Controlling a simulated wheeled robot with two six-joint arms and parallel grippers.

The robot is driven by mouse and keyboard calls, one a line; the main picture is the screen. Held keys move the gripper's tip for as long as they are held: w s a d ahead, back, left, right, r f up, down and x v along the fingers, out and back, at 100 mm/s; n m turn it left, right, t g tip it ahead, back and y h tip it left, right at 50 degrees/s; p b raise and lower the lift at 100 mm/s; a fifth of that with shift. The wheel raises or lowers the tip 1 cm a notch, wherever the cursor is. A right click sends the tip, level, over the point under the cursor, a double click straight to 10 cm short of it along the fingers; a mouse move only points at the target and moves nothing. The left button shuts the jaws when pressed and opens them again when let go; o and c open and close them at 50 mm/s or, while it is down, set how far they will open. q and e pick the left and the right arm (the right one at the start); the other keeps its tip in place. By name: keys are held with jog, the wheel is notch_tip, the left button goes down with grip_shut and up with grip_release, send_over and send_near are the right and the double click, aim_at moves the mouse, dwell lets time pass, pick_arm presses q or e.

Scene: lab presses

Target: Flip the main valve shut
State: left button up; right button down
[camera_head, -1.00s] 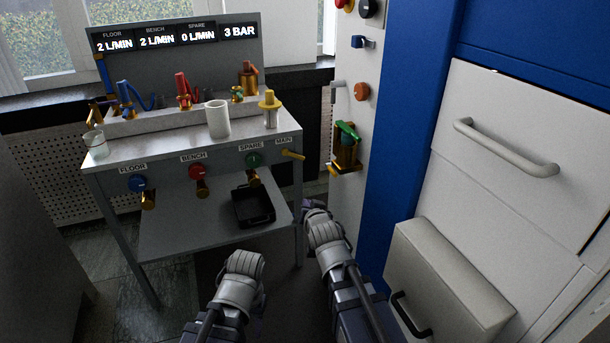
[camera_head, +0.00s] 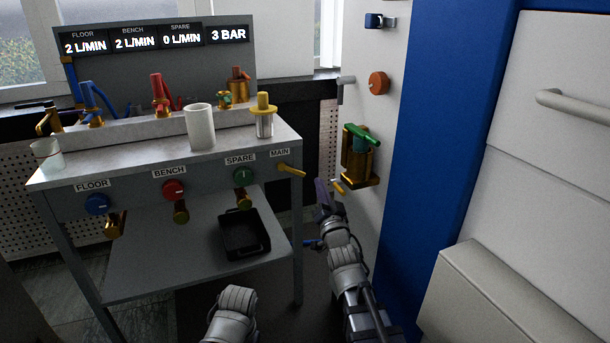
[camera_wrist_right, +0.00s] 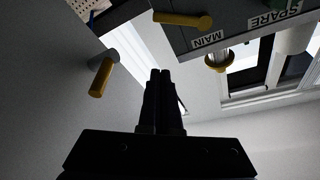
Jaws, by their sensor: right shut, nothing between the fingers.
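The main valve's yellow lever (camera_head: 291,170) sticks out at the bench's front right corner, under the MAIN label (camera_head: 280,153), angled slightly down to the right. In the right wrist view this lever (camera_wrist_right: 182,20) is at the top, with its label upside down. My right gripper (camera_head: 322,192) is shut and empty, below and right of the lever, apart from it. In the right wrist view its dark fingers (camera_wrist_right: 162,75) are together, with clear space between tips and lever. Of my left arm only a grey link shows at the bottom; its gripper is out of view.
A second yellow lever (camera_head: 338,187) is on the white wall panel, close right of my right gripper, below a brass valve with a green handle (camera_head: 362,135). A white cup (camera_head: 200,127) and a glass (camera_head: 48,157) stand on the bench. A black tray (camera_head: 243,250) lies on the lower shelf.

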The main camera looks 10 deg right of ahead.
aim_at(291, 170)
jog(key=p+x, duration=0.3)
jog(key=x, duration=0.7)
jog(key=shift+s+a+f+b, duration=0.1)
jog(key=shift+a+f+b, duration=0.4)
jog(key=shift+f+b, duration=0.45)
jog(key=shift+s+a+f+b, duration=0.1)
jog(key=shift+a+f+b, duration=0.4)
jog(key=shift+f+b, duration=0.4)
